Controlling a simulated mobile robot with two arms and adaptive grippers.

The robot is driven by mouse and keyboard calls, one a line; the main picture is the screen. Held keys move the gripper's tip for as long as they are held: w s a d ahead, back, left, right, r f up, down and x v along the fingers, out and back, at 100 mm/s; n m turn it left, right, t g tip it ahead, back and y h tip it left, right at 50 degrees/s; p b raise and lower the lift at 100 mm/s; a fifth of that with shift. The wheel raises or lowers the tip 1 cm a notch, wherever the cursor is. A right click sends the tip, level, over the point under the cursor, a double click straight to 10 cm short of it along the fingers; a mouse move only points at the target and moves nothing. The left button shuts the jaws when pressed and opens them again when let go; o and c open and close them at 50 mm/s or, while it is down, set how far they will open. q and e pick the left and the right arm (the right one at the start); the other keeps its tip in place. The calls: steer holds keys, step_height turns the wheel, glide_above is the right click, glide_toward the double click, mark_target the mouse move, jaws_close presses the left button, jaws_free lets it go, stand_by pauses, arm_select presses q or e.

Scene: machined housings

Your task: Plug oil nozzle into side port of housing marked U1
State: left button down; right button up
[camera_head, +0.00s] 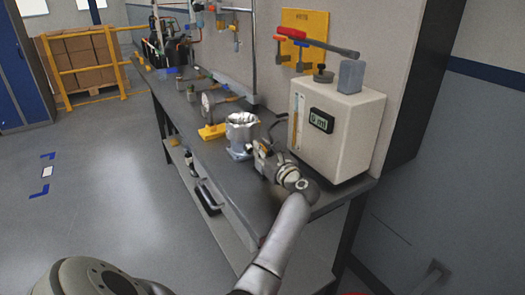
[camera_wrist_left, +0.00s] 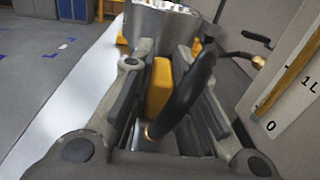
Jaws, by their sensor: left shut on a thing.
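A silvery machined housing (camera_head: 241,136) stands upright on the dark bench in the head view. Its side fills the top of the left wrist view (camera_wrist_left: 160,24). No U1 mark is legible, and the side port is not visible. My left gripper (camera_head: 263,154) is just to the near right of the housing. In the left wrist view its fingers (camera_wrist_left: 165,90) are shut on the oil nozzle, which has a yellow body (camera_wrist_left: 159,86) and a curved black part (camera_wrist_left: 187,95) beside it. The nozzle's tip is hidden, so I cannot tell whether it touches the housing. My right gripper is out of view.
A cream oil dispenser (camera_head: 338,125) reading 0 ml stands close to the right of the gripper. A yellow block (camera_head: 212,132) and a round metal part (camera_head: 209,104) lie farther along the bench.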

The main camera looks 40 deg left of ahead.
arm_select(q)
steer(key=shift+w+a+b, duration=0.1)
steer(key=shift+a+b, duration=0.2)
steer(key=shift+a, duration=0.05)
stand_by(0.5)
steer(key=shift+a, duration=0.1)
steer(key=shift+w+a, duration=0.15)
steer(key=shift+a, duration=0.15)
steer(key=shift+w+a+b, duration=0.1)
steer(key=shift+a+b, duration=0.25)
steer(key=shift+a, duration=0.1)
steer(key=c, duration=1.3)
jaws_free()
steer(key=shift+f, duration=0.1)
